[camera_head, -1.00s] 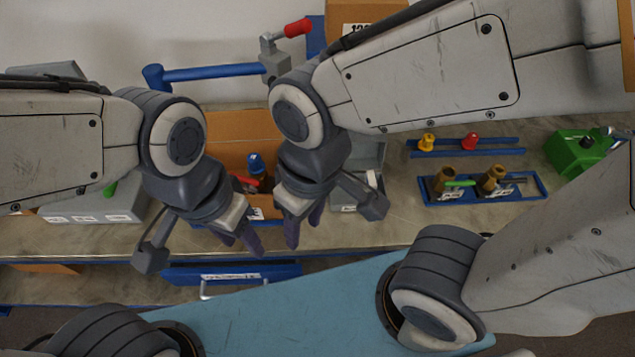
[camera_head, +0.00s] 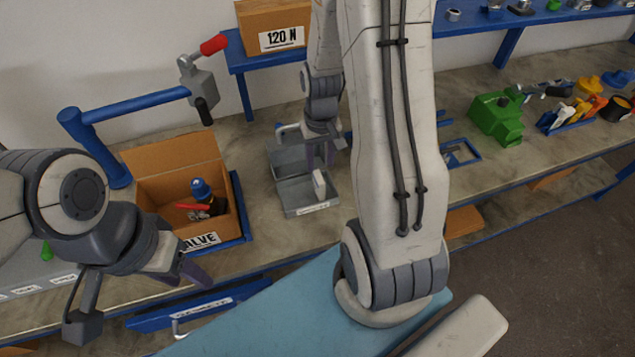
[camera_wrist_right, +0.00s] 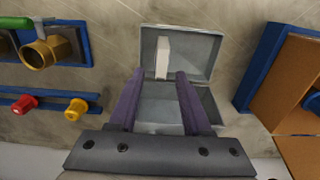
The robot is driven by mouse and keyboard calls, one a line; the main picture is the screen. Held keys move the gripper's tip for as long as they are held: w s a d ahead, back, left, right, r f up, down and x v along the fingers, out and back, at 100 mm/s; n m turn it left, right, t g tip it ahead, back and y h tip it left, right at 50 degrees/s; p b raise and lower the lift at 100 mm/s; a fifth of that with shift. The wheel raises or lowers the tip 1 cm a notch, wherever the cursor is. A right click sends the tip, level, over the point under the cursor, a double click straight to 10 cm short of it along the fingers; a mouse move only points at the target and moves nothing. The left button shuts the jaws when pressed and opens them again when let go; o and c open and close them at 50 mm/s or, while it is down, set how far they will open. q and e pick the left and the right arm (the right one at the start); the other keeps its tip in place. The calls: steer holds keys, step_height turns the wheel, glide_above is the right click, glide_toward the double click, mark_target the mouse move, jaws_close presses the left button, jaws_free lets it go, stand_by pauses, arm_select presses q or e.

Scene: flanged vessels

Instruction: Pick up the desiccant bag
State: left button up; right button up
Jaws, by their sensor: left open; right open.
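A small white block-like item (camera_head: 318,183), which looks like the desiccant bag, lies in the front part of an open grey metal box (camera_head: 294,200). In the right wrist view the white bag (camera_wrist_right: 163,57) lies beyond and between the fingertips, inside the grey box (camera_wrist_right: 205,45). My right gripper (camera_head: 320,160) is open and empty, pointing down over the box, just behind the bag in the head view. Its two purple fingers (camera_wrist_right: 160,74) show apart in the wrist view. My left gripper (camera_head: 196,272) is open and empty at the bench's front edge, left of the box.
A cardboard box (camera_head: 175,165) with a blue-capped valve (camera_head: 203,192) stands left of the grey box. A blue stand (camera_head: 130,105) with a red-handled clamp rises behind it. A green housing (camera_head: 497,118) is right of my right arm.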

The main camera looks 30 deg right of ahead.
mark_target(319, 177)
step_height(319, 177, down, 3)
steer(key=shift+f, duration=0.1)
step_height(319, 177, down, 4)
steer(key=shift+w+a+f+p, duration=0.1)
steer(key=shift+a+p, duration=0.05)
steer(key=shift+p, duration=0.75)
steer(key=shift+f, duration=0.6)
jaws_close()
